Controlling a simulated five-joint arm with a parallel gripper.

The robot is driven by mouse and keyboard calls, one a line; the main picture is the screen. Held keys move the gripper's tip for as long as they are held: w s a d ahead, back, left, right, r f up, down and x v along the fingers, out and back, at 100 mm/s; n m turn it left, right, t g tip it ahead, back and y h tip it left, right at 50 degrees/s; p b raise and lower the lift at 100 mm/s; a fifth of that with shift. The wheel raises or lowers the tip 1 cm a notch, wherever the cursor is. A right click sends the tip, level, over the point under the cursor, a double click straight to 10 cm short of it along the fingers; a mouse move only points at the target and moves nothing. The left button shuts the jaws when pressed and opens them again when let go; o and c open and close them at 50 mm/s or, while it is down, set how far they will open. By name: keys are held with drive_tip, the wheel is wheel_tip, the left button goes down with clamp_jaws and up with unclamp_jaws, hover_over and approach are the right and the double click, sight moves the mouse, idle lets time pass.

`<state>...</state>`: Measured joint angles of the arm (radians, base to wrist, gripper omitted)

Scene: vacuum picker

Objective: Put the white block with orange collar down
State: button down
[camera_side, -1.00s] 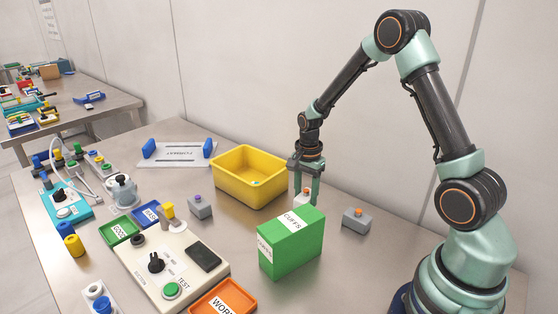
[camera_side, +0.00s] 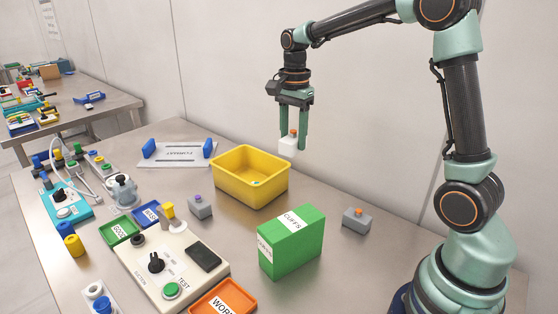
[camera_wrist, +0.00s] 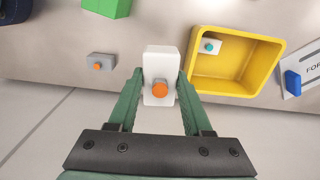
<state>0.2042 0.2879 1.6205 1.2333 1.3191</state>
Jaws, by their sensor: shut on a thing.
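The white block with orange collar (camera_side: 288,146) is held up in the air between the fingers of my gripper (camera_side: 303,142). Its orange part is on top. In the wrist view the white block (camera_wrist: 160,62) sits between the two green fingertips of my gripper (camera_wrist: 160,78), with the orange collar facing the camera.
The yellow bin (camera_side: 236,186) holds a small pale piece with a teal top (camera_wrist: 209,46). The green CUFFS box (camera_side: 291,246) stands in front. A grey block with orange top (camera_side: 356,220) is at right. Bare table (camera_side: 335,190) lies behind the box.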

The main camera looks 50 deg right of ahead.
drive_tip(key=w+a+m, duration=0.1)
drive_tip(key=w+a, duration=0.3)
drive_tip(key=a, duration=1)
wheel_tip(320, 180, down, 15)
drive_tip(key=shift+a+f, duration=0.15)
drive_tip(key=shift+f, duration=2.3)
drive_tip(key=shift+f, duration=0.15)
drive_tip(key=shift+c, duration=1.6)
unclamp_jaws()
